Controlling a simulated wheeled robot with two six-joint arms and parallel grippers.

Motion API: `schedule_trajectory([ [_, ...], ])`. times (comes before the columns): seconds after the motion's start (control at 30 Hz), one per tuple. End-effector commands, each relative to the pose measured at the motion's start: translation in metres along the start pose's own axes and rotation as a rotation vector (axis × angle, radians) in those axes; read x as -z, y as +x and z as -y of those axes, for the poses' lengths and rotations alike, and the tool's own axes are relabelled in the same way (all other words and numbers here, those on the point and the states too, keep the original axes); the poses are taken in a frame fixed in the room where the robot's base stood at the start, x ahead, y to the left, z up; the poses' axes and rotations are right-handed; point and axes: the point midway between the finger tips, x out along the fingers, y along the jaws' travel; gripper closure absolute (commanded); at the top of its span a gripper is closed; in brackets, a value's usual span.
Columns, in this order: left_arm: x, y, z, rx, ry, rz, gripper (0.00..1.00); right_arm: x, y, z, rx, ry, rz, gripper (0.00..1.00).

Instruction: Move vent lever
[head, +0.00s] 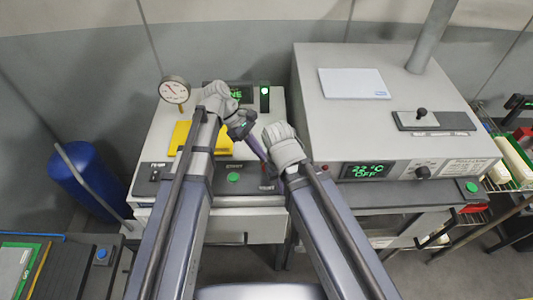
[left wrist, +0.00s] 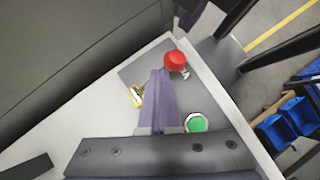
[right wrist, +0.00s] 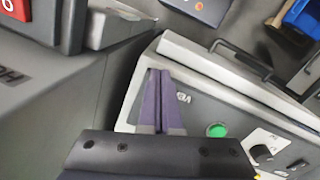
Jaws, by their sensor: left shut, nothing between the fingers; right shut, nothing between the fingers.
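The vent lever (head: 421,114) is a black knob on a dark slotted plate (head: 450,119) on top of the large grey oven. It stands a little left of the plate's middle; the small labels along its front edge are unreadable. My left gripper (head: 264,158) is over the smaller machine, left of the oven and well away from the lever. Its purple fingers are shut and empty in the left wrist view (left wrist: 158,75). My right gripper is hidden behind its own wrist in the head view. In the right wrist view its fingers (right wrist: 158,75) are shut and empty.
The oven (head: 325,130) has a chimney pipe (head: 432,38), a white sheet (head: 353,83) and a green display (head: 364,171) reading 22 °C OFF. The smaller machine carries a gauge (head: 174,90) and a yellow part (head: 182,137). A blue cylinder (head: 88,178) stands left.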

Motion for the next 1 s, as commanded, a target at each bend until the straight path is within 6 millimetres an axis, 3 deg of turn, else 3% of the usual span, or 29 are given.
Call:
schedule_trajectory([
  [0.17, 0.001, -0.002, 0.000, 0.000, 0.000, 0.000, 1.00, 0.000, -0.001, 0.000, 0.000, 0.000, 0.000, 1.00],
  [0.5, 0.018, -0.027, 0.000, 0.001, 0.000, 0.001, 1.00, -0.001, -0.011, -0.001, 0.000, 0.000, 0.000, 1.00],
  [0.77, 0.018, -0.026, 0.000, 0.001, 0.000, 0.001, 1.00, 0.000, -0.010, -0.001, 0.000, -0.003, -0.001, 1.00],
  [1.0, 0.016, -0.043, 0.000, 0.000, -0.001, 0.001, 1.00, -0.001, -0.024, -0.002, -0.001, -0.005, -0.001, 1.00],
])
